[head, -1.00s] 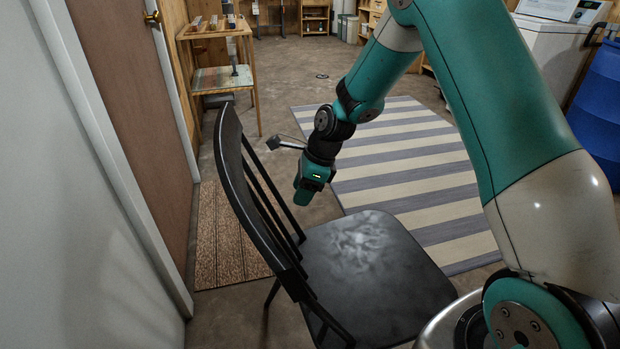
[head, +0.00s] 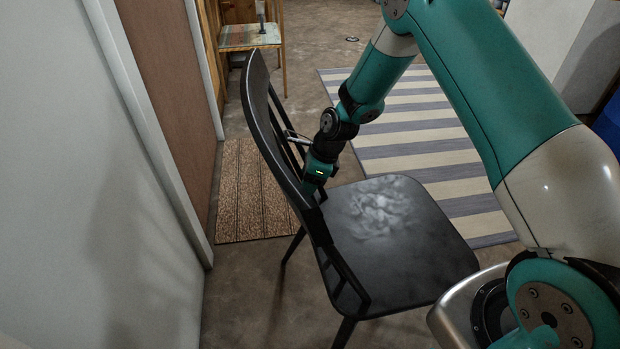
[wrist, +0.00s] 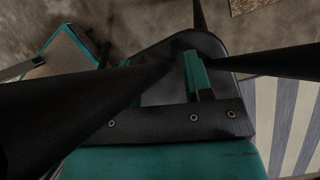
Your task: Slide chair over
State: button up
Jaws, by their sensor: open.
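The black wooden chair (head: 398,224) stands just in front of me, its seat to the right and its slatted backrest on the left, near the wall. My gripper (head: 316,186) is low at the backrest, just above the rear of the seat; its fingertips are partly hidden in the head view. In the wrist view my gripper (wrist: 163,78) shows two teal fingers spread apart, with dark chair parts (wrist: 60,108) crossing close by. The gripper is open, and I cannot tell whether it touches the chair.
A brown mat (head: 240,190) lies behind the chair by the door (head: 172,80). A striped rug (head: 425,120) lies beyond the seat. A small table (head: 250,38) stands further back. The pale wall (head: 60,150) is close on the left.

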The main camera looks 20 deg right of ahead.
jog(key=shift+c, duration=0.2)
grip_shut()
jog(key=shift+s, duration=0.1)
dwell(1.0)
